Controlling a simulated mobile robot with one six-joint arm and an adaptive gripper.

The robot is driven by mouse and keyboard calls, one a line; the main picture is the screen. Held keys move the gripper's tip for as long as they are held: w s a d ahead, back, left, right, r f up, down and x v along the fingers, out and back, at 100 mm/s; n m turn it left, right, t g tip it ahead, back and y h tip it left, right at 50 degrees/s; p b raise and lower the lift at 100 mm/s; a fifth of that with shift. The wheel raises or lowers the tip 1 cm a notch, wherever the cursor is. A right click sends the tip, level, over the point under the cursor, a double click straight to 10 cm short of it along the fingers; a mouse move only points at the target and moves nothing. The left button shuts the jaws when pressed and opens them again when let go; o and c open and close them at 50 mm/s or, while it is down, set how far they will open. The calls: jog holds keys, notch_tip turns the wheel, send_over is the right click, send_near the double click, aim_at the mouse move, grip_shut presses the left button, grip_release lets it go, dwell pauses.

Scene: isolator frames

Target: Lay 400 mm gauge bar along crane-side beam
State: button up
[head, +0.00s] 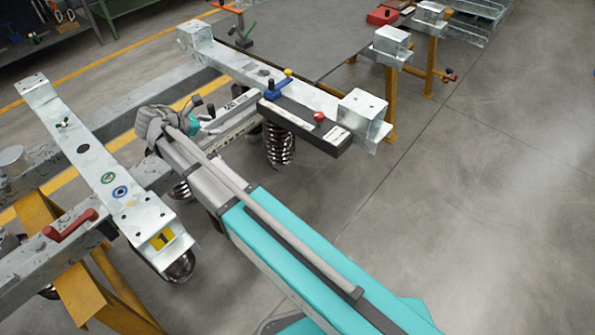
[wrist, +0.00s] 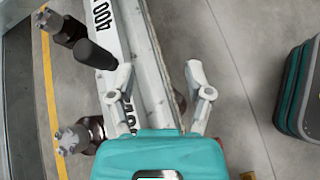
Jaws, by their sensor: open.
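The 400 mm gauge bar (wrist: 112,40) is white, with black "400" lettering and a black knob (wrist: 95,54). In the wrist view it runs from the top edge down to my gripper. My gripper (wrist: 155,84) is open, one finger on each side of a pale strip, with nothing visibly clamped. In the head view the bar (head: 232,123) is partly hidden by my gripper (head: 182,125), beside the far beam (head: 235,62). I cannot tell what supports the bar. The near beam (head: 88,150) carries round stickers. Which beam is crane-side is not marked in view.
A dark bar (head: 300,124) with labels and a red knob lies by the right end of the far beam. Coil springs (head: 280,146) hang below. Yellow stands (head: 75,265) hold the frame at the left. Open grey floor (head: 480,200) lies to the right.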

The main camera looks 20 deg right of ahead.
jog(key=s+d+f+m+g+y, duration=0.2)
jog(key=s+d+f+m+y, duration=0.2)
jog(key=s+d+m, duration=0.5)
jog(key=s+d+f+m+g+y, duration=0.3)
jog(key=s+d+f+m+y, duration=0.1)
jog(key=s+d+m, duration=0.5)
jog(key=d+m+y, duration=0.1)
jog(key=d+m, duration=0.1)
jog(key=d, duration=0.2)
jog(key=shift+m+y, duration=0.3)
jog(key=shift+y, duration=0.1)
jog(key=shift+s+d, duration=0.1)
notch_tip(320, 180, up, 21)
jog(key=p, duration=2.1)
